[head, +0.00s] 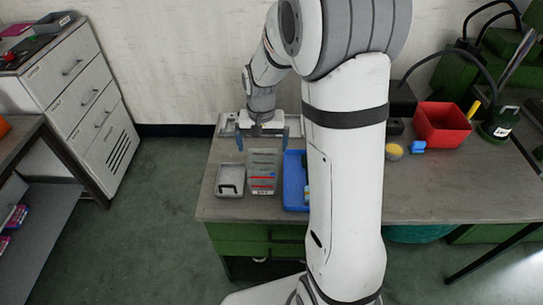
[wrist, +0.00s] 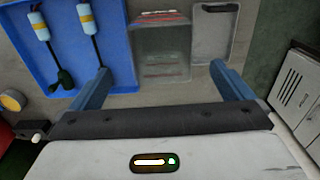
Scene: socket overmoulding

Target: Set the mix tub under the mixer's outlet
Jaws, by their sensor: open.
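A clear, boxy tub (head: 262,172) with a red line and a pale label, which looks like the mix tub, stands on the bench between a small grey tray and a blue tray. In the wrist view the clear tub (wrist: 162,52) shows beyond and between my finger tips. My gripper (head: 263,143) is at the tub's back side, its blue fingers spread wide and empty. In the wrist view my gripper (wrist: 160,75) shows one finger on each side. Whether a finger touches the tub cannot be told. I cannot make out the mixer's outlet with certainty.
The blue tray (head: 293,182) holds tools with blue and yellow handles (wrist: 87,18). The grey tray (head: 230,191) is close on the left. A red bin (head: 443,125), a yellow round item (head: 393,152) and green equipment (head: 500,125) stand right. The front-right bench is clear.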

